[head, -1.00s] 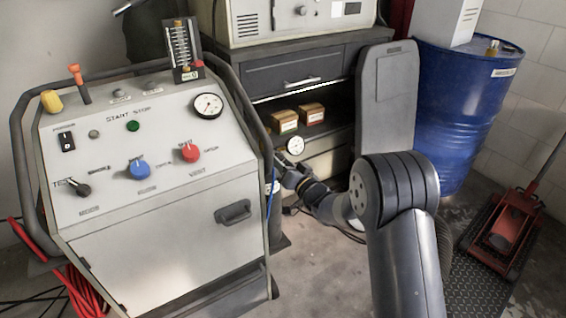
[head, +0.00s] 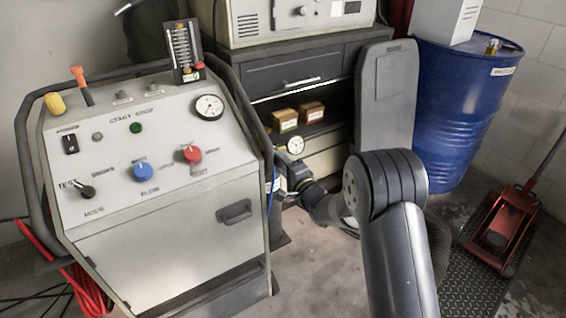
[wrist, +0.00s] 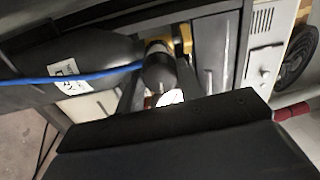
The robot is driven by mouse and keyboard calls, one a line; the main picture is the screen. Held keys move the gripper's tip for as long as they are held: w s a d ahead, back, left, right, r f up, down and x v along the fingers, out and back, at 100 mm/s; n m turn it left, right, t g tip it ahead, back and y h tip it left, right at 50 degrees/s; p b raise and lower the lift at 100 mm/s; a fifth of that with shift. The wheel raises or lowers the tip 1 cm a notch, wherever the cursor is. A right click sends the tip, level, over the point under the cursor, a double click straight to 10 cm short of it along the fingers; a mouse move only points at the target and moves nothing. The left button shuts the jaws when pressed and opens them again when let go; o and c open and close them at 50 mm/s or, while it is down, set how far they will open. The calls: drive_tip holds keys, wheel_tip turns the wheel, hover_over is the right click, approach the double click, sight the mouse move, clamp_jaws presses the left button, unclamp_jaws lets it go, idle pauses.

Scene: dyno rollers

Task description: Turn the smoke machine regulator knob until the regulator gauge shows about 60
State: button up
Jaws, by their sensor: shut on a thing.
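The small white regulator gauge (head: 295,145) faces me just above my gripper in the head view; its needle is too small to read. In the wrist view a dark round regulator knob (wrist: 160,73) sits against a brass regulator body (wrist: 181,38). My gripper (wrist: 163,82) is shut on this knob, with a dark finger on either side. In the head view my gripper (head: 288,178) is low beside the console's right edge, and the knob cannot be made out there. A pale patch below the knob in the wrist view is mostly hidden by my gripper.
A dark bottle (wrist: 95,60) with a blue hose (wrist: 70,78) lies close beside the knob. The console (head: 160,235) with its own larger gauge (head: 209,107) stands left. A cabinet (head: 300,75) is behind, a blue drum (head: 455,120) right. Open floor lies in front.

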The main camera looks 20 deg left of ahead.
drive_tip(key=shift+m+p, duration=0.4)
drive_tip(key=shift+m, duration=2)
drive_tip(key=o, duration=1)
drive_tip(key=p+v, duration=0.1)
drive_tip(key=v, duration=0.9)
drive_tip(key=shift+s+d, duration=0.25)
drive_tip(key=shift+d, duration=0.05)
drive_tip(key=shift+a, duration=0.1)
